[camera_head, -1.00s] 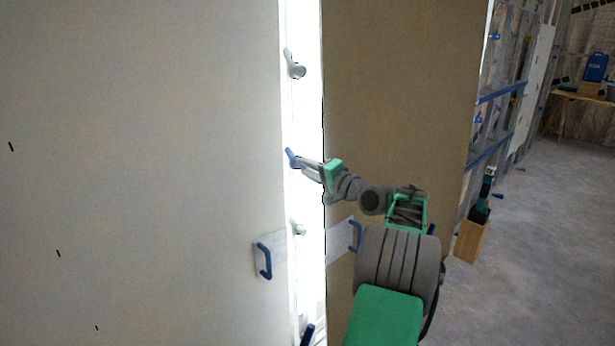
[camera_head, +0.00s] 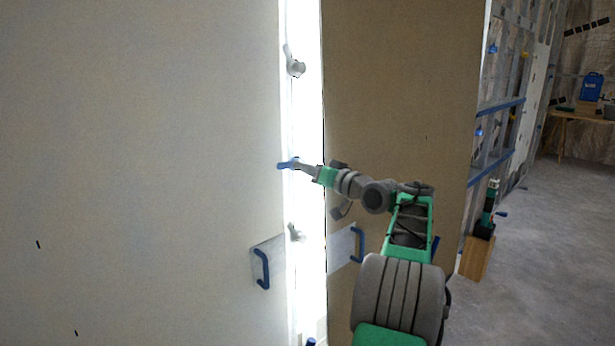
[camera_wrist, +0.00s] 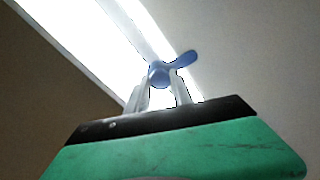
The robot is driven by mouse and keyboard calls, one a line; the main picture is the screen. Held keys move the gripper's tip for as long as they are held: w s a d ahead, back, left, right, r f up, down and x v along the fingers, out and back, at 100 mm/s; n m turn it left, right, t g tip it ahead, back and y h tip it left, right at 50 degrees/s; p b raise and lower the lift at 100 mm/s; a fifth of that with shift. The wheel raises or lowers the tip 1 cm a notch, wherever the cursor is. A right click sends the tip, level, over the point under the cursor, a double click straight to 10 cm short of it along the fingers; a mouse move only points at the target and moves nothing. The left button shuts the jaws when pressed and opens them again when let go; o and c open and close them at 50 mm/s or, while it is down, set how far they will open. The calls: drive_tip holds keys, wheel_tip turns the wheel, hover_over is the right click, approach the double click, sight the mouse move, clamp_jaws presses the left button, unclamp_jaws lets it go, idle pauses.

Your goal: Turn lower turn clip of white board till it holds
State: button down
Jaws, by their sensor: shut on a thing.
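The white board (camera_head: 140,170) fills the left of the head view. A blue turn clip (camera_head: 284,164) sits at its right edge, beside the bright gap. It lies nearly level, its wing reaching left over the board's edge. My gripper (camera_head: 294,165) is shut on the clip from the right. In the wrist view the two fingers of my gripper (camera_wrist: 166,86) are at the round hub of the blue clip (camera_wrist: 158,76), and its wing points up and right over the pale board. The fingers partly hide the hub.
Grey knob-like fittings stand in the gap above (camera_head: 296,67) and below (camera_head: 296,233). A brown panel (camera_head: 400,90) stands close right of the gap. Blue handles on the white board (camera_head: 263,268) and brown panel (camera_head: 358,245) stick out below. Floor (camera_head: 540,260) is open at right.

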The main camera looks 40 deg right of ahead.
drive_tip(key=shift+f+n+b, duration=0.15)
drive_tip(key=shift+n+b, duration=0.15)
drive_tip(key=shift+n, duration=0.2)
drive_tip(key=c, duration=1.4)
unclamp_jaws()
drive_tip(key=shift+s, duration=0.1)
drive_tip(key=s, duration=0.7)
drive_tip(key=shift+s+d, duration=0.1)
drive_tip(key=shift+s, duration=0.25)
